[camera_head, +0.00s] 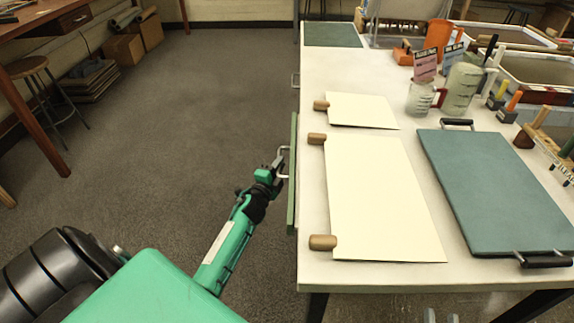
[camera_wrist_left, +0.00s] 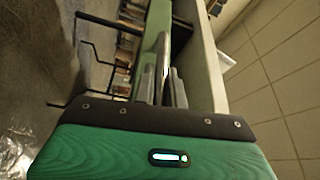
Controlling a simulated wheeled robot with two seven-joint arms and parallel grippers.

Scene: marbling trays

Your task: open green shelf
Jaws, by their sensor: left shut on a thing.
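The green shelf shows as a narrow green front panel (camera_head: 293,190) along the left side of the white table, with a metal bar handle (camera_head: 283,162) on its outer face. My left gripper (camera_head: 279,167) is at this handle and shut on it. In the left wrist view the grey fingers (camera_wrist_left: 161,88) close around the metal bar (camera_wrist_left: 162,55), beside the pale green panel (camera_wrist_left: 204,65). Two grey fingertips of my right gripper (camera_head: 441,315) show at the bottom edge, apart and empty.
The table (camera_head: 385,80) bears cream sheets (camera_head: 375,190) with wooden weights, a teal board (camera_head: 490,185) with black handles, and jugs (camera_head: 462,90). A stool (camera_head: 30,68) stands far left.

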